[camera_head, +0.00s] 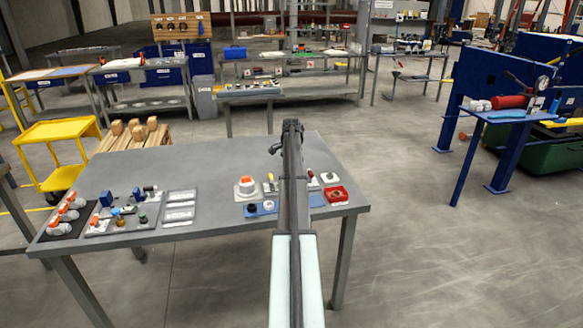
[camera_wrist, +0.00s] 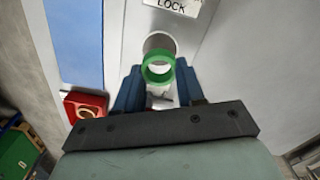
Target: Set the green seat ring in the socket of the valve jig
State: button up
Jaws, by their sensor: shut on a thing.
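In the wrist view, the green seat ring (camera_wrist: 157,79) is held between the blue fingers of my gripper (camera_wrist: 159,69), its opening facing the camera. The valve jig (camera_wrist: 124,42) is a pale grey body with a "LOCK" label. Its round socket (camera_wrist: 158,40) shows just beyond the ring, and the ring overlaps the socket's near edge in the picture. I cannot tell how high the ring is above the jig. In the head view, my arm hides the gripper, the ring and the jig.
A red tray (camera_wrist: 84,105) lies left of my fingers; it also shows on the grey table (camera_head: 225,165) in the head view (camera_head: 337,195). The table's middle is clear.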

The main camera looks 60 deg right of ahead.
jog(key=shift+f, duration=1.7)
jog(key=shift+f, duration=0.35)
jog(key=o, duration=1.1)
jog(key=shift+r, duration=0.15)
notch_tip(320, 180, up, 7)
dwell(0.4)
jog(key=shift+r, duration=0.1)
